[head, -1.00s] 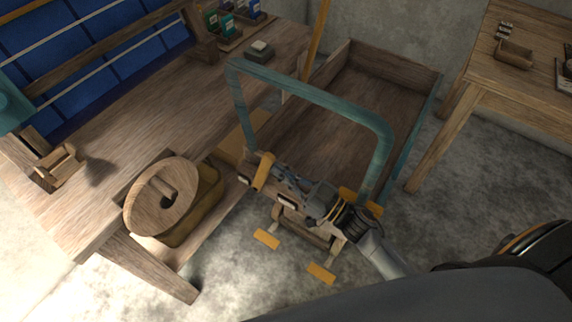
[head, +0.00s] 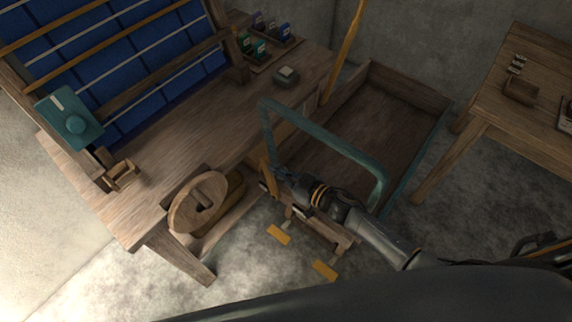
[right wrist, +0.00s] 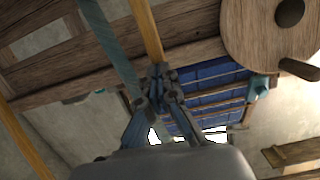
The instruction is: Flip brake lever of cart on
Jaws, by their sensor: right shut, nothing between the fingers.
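The cart is a wooden box (head: 375,135) with a teal tube handle (head: 325,133) at its near end. An orange lever (head: 267,174) stands at the left of this near end, nearly upright. My right gripper (head: 277,174) is shut and empty, its tips right beside the lever. In the right wrist view the shut fingertips (right wrist: 160,72) meet the lower end of an orange bar (right wrist: 146,30), apparently this lever. I cannot tell whether they touch. The teal handle (right wrist: 112,42) runs left of it. My forearm covers part of the cart's near end. My left gripper is not in view.
The loom's wooden bench (head: 175,150) with a round wooden wheel (head: 198,203) stands close left of the cart. Two orange pedals (head: 279,235) (head: 324,270) lie low at the near end. A wooden table (head: 490,110) stands right. Grey floor is free in front.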

